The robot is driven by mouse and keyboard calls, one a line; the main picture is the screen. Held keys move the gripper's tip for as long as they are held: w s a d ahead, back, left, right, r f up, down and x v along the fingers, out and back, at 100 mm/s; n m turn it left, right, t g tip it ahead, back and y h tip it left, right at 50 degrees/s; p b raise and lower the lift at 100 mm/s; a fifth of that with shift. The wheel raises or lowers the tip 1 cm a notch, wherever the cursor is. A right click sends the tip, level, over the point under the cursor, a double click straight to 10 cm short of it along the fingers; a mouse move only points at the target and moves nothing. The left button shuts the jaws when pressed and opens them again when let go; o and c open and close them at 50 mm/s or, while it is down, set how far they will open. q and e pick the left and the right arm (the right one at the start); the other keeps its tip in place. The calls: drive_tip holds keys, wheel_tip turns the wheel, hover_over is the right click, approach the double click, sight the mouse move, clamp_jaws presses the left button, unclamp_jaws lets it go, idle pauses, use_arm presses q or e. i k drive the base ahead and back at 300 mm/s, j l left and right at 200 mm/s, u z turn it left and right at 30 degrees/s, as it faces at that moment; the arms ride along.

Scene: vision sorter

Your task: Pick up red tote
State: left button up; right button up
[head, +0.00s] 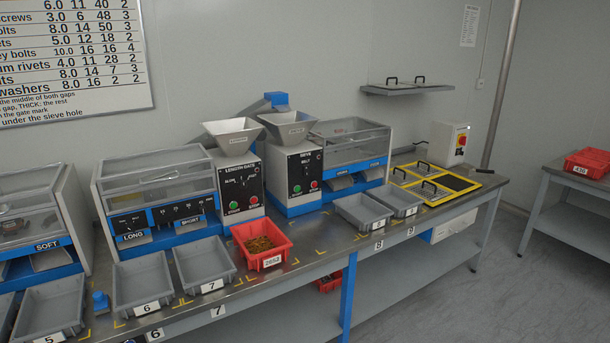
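A red tote (244,241) stands upright on the grey workbench, in front of the length gate machine. It holds many small brass-coloured parts and has a white label reading about 2652 on its front. A second red tote (588,164), labelled about 435, stands on the side table at the far right. Part of another red container (328,282) shows on the shelf below the bench, mostly hidden by the bench top. Neither of my grippers shows in the head view.
Grey trays 6 (137,308) and 7 (211,287) stand left of the bench tote, with two more grey trays (361,210) to its right. Hopper machines (236,184) stand close behind it. Yellow-framed lids (434,184) lie farther right. Floor (440,290) is clear at lower right.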

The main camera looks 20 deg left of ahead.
sight(262, 243)
drive_tip(key=u, duration=1.25)
drive_tip(key=i+j+z, duration=0.15)
drive_tip(key=i, duration=0.25)
drive_tip(key=j, duration=0.1)
